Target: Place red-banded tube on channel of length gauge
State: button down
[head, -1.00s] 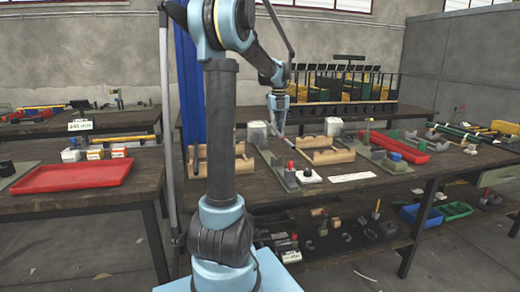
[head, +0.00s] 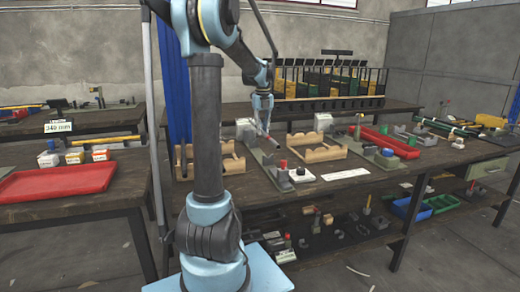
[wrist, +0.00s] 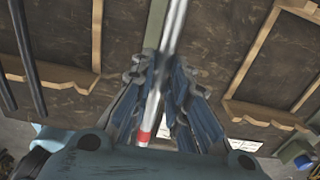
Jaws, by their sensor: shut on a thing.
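My gripper (wrist: 155,75) is shut on the red-banded tube (wrist: 158,90), a slim silvery tube with its red band near the lower end in the wrist view. In the head view my gripper (head: 262,107) holds the tube (head: 266,132) slanting down above the middle bench, apart from its top as far as I can tell. A grey-green base plate (head: 266,160) with a red-topped post lies below. A sign reading 349 mm (head: 58,127) stands on the left bench by another grey-green plate (head: 100,121) with dark fittings. I cannot tell which fixture is the length gauge.
Wooden cradles (head: 318,153) lie either side of the plate. A white box (head: 245,128) and a white-based dark knob (head: 301,174) stand near. A red tray (head: 57,182) sits on the left bench. A dark rack (head: 328,97) stands behind. Lower shelves hold loose parts.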

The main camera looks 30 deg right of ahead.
notch_tip(320, 180, down, 8)
jog(key=shift+f, duration=0.1)
jog(key=c, duration=1.6)
grip_release()
jog(key=shift+o, duration=0.2)
notch_tip(320, 180, up, 12)
jog(key=shift+r, duration=0.1)
